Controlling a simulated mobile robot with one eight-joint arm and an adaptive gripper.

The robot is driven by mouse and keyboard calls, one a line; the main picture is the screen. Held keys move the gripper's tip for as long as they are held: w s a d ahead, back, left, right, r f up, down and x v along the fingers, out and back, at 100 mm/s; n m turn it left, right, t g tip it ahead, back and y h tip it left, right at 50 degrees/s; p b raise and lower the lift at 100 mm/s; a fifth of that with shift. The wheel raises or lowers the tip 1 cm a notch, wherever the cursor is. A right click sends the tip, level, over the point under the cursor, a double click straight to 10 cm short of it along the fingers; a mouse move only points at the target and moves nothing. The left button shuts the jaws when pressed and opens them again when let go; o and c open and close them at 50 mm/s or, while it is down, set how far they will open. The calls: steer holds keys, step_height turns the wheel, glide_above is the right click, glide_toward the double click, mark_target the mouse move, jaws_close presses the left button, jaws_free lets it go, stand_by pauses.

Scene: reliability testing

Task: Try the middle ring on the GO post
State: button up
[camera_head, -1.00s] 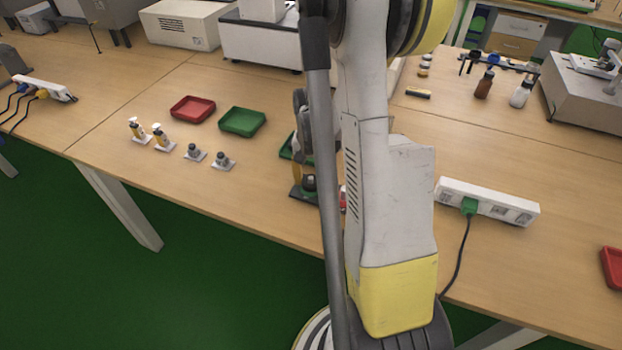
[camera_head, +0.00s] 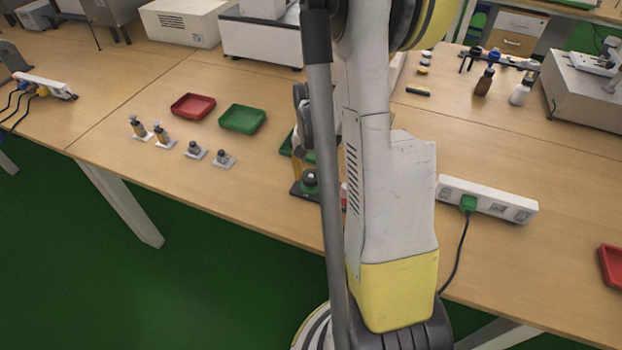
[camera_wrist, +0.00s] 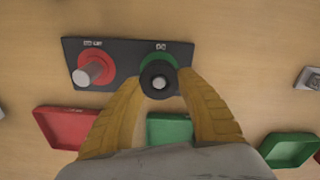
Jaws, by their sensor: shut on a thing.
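In the wrist view a black plate (camera_wrist: 120,55) carries two posts. The left post (camera_wrist: 90,73) rises from a red disc labelled NO GO. The GO post (camera_wrist: 159,84) is on the right, at a green disc (camera_wrist: 158,58). My gripper (camera_wrist: 160,80) is shut on a dark ring (camera_wrist: 158,68) between its yellow fingertips. The ring is over the green disc, and the tip of the GO post shows in its hole. I cannot tell how far down the post it sits. In the head view my arm hides most of the gripper and plate.
A red tray (camera_head: 193,106) and a green tray (camera_head: 242,119) lie left of my arm. Several small pieces on white bases, such as this grey one (camera_head: 223,158), stand near the front edge. A white power strip (camera_head: 488,199) lies to the right.

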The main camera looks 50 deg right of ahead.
mark_target(311, 174)
steer(key=shift+r+p, duration=1.75)
steer(key=shift+r, duration=0.95)
